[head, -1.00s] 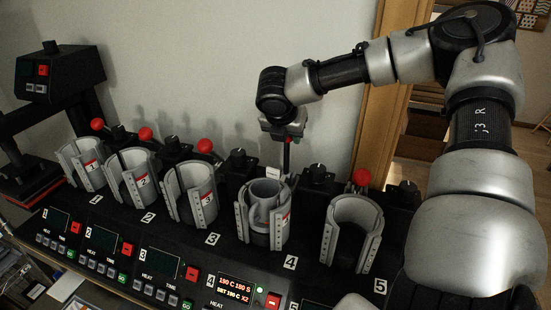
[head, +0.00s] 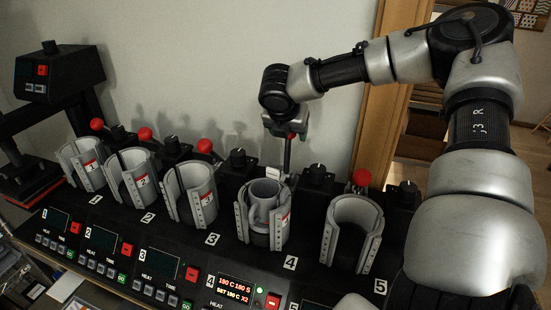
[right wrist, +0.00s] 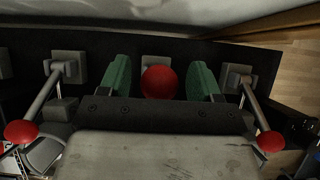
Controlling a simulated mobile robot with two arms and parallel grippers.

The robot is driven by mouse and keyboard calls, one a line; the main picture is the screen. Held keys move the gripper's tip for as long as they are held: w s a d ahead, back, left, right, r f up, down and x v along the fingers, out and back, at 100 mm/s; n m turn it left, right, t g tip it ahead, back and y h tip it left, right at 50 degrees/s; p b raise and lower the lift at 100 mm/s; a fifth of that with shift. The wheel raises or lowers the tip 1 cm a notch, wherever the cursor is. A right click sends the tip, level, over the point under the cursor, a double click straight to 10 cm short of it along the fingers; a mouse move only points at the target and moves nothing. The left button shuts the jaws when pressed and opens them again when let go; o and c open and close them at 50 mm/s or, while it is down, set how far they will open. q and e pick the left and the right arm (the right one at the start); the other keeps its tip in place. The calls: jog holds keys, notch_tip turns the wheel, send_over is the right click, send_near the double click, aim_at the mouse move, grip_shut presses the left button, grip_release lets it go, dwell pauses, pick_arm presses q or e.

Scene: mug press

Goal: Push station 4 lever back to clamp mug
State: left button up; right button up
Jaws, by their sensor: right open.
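A grey mug (head: 265,190) stands inside the station 4 clamp (head: 243,218). The station 4 lever (head: 287,158) rises behind the clamp, its rod showing below my right gripper (head: 288,134). In the right wrist view, the lever's red knob (right wrist: 160,82) lies between the green fingertips of the right gripper (right wrist: 159,80). The fingers are open with a gap on each side of the knob. Neighbouring levers slant away, while this knob sits almost in line with its base. My left gripper is not in view.
The empty station 3 clamp (head: 190,195) and station 5 clamp (head: 352,232) flank station 4. A neighbouring red knob (head: 361,178) stands right of it. The wall (head: 220,60) is behind. The station 4 display (head: 235,288) is lit.

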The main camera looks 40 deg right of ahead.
jog(key=shift+s+a+r, duration=0.1)
jog(key=shift+a+r, duration=0.05)
jog(key=shift+r, duration=1)
jog(key=shift+s+a+r, duration=0.1)
jog(key=shift+a+r, duration=0.1)
jog(key=shift+r, duration=0.9)
jog(key=shift+s+a+r, duration=0.1)
jog(key=shift+a+r, duration=0.05)
jog(key=shift+r, duration=1)
jog(key=shift+v, duration=2.95)
